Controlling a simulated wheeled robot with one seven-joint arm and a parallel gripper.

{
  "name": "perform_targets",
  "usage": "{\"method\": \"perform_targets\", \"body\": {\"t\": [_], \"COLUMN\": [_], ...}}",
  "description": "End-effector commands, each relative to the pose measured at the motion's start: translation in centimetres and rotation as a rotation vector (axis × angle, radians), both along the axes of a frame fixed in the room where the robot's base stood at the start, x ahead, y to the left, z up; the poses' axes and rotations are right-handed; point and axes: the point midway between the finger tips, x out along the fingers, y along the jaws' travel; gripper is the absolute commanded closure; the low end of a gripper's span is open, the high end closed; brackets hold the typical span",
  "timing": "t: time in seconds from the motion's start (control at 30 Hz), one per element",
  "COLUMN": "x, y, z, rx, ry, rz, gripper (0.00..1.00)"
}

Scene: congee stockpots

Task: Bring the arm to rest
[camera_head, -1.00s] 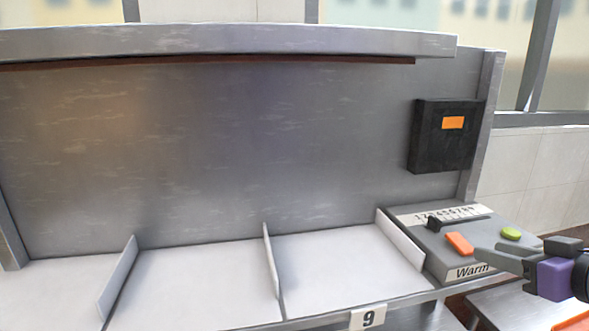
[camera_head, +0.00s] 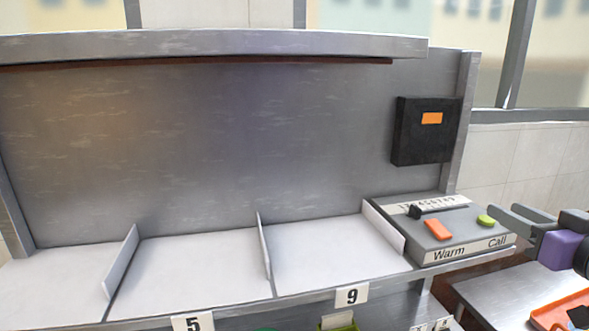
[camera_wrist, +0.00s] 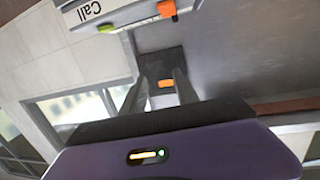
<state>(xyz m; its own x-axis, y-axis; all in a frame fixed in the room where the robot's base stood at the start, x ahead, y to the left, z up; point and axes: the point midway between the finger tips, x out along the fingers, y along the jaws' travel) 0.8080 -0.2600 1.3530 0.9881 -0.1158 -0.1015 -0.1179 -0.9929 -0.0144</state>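My gripper (camera_head: 520,217) is at the right edge of the head view, just right of the control panel (camera_head: 440,236) with the "Warm" and "Call" labels. In the wrist view, its two grey fingers (camera_wrist: 163,88) stand apart with nothing between them. The panel has an orange button (camera_head: 438,229), a green button (camera_head: 486,221) and a black slider (camera_head: 414,212) on a numbered scale. The fingers appear close to the green button's right side in the head view; whether they touch the panel is unclear.
A black box (camera_head: 427,131) with an orange display hangs on the metal back wall. Empty white bays (camera_head: 190,270) with upright dividers (camera_head: 264,246) lie left of the panel. Number tags 5 (camera_head: 193,323) and 9 (camera_head: 351,296) mark the front edge. An orange tray (camera_head: 562,312) sits lower right.

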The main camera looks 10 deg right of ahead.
Motion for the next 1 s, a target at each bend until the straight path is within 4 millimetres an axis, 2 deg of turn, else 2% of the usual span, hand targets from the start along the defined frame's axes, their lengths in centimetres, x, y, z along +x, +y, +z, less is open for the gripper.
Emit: {"method": "perform_targets", "body": {"t": [0.17, 0.27, 0.47, 0.77, 1.0], "x": [-0.5, -0.9, -2.8, -8.0, -13.7], "y": [-0.8, -0.7, 1.0, 6.7, 12.5], "z": [-0.2, -1.2, -5.6, -13.9, -19.7], "rx": [0.029, 0.050, 0.096, 0.110, 0.081], "ry": [-0.112, -0.175, -0.275, -0.324, -0.291], "rz": [-0.075, -0.119, -0.204, -0.268, -0.245], "gripper": [0.64, 0.64, 0.64, 0.64, 0.64]}}
